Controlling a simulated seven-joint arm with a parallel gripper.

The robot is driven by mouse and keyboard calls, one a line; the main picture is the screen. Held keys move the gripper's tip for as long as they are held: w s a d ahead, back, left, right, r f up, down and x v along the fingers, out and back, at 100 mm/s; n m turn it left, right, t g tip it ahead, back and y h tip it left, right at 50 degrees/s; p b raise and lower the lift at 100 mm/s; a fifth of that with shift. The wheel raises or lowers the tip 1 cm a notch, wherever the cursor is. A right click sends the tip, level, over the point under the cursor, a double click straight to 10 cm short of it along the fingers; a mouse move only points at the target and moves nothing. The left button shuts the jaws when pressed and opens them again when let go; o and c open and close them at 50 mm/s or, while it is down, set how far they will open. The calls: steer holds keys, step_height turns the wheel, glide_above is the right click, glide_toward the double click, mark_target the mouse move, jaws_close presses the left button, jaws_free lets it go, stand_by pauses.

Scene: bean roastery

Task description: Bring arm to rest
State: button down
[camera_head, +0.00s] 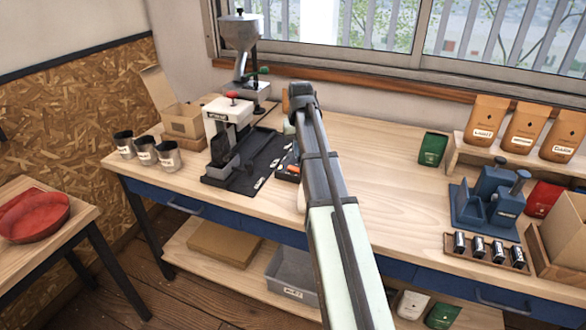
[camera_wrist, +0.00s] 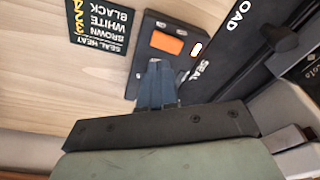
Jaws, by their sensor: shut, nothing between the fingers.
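My arm reaches from the bottom of the head view up over the middle of the workbench (camera_head: 400,165). In the wrist view my gripper (camera_wrist: 158,72) is shut and empty, its two blue-grey fingers together. The fingertips are over or near a dark panel (camera_wrist: 146,62) that bears an orange piece (camera_wrist: 167,43); I cannot tell whether they touch it. In the head view the arm hides the fingers.
A white machine with a red knob (camera_head: 228,125) stands left of my arm by a black mat (camera_head: 262,178). A grinder (camera_head: 240,45) stands behind. A seal heat card (camera_wrist: 100,28) lies nearby. Right are a blue fixture (camera_head: 490,200) and bags (camera_head: 487,120). Open wood lies between.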

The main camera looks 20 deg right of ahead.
steer(key=shift+r, duration=0.75)
